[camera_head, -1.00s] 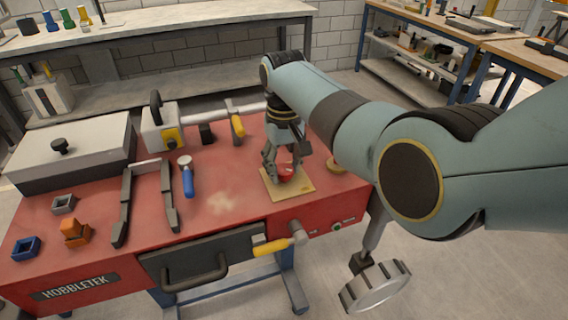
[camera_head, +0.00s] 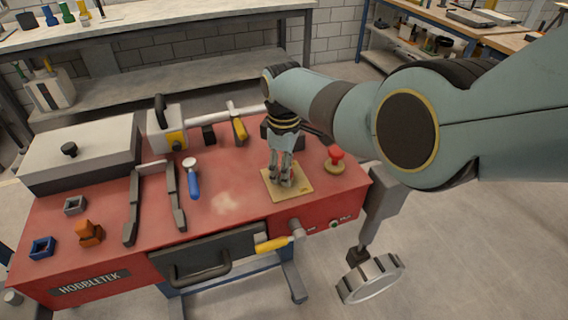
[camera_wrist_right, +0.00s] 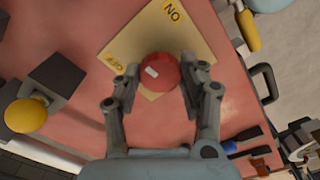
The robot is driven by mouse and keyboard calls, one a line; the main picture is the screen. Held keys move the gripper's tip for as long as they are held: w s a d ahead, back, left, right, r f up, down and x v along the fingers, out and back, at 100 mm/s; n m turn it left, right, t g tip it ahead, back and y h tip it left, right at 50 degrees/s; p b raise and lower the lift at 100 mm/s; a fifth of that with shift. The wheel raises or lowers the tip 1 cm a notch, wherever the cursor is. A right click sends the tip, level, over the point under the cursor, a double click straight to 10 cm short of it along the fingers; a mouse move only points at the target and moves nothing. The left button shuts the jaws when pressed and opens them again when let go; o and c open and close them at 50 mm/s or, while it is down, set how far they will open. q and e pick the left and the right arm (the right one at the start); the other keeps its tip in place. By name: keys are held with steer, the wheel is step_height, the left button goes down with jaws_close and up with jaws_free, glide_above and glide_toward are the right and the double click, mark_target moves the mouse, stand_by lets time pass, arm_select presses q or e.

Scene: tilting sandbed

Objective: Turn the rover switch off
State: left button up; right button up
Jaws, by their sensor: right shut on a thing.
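The rover switch is a round red knob (camera_wrist_right: 165,78) on a square yellowish plate (camera_head: 303,187) marked ON and OFF, on the red bench top. In the right wrist view the knob's white mark sits on its left side, toward the OFF label (camera_wrist_right: 117,62); the ON label (camera_wrist_right: 172,12) is at the plate's far corner. My right gripper (camera_head: 281,184) points down over the plate, its fingers (camera_wrist_right: 159,86) shut on the knob from both sides. In the head view the fingers hide the knob. My left gripper is not in view.
A red mushroom button (camera_head: 337,155) on a round base stands right of the plate. A yellow-handled valve (camera_head: 272,244) sticks out from the bench front.

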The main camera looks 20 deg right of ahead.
steer(key=n, duration=0.3)
steer(key=shift+r+n+p, duration=0.1)
steer(key=shift+n+p, duration=0.2)
steer(key=shift+p, duration=0.05)
steer(key=shift+w+n, duration=0.1)
steer(key=shift+n, duration=1.7)
steer(key=o, duration=1.2)
steer(key=shift+c, duration=0.2)
step_height(320, 180, up, 12)
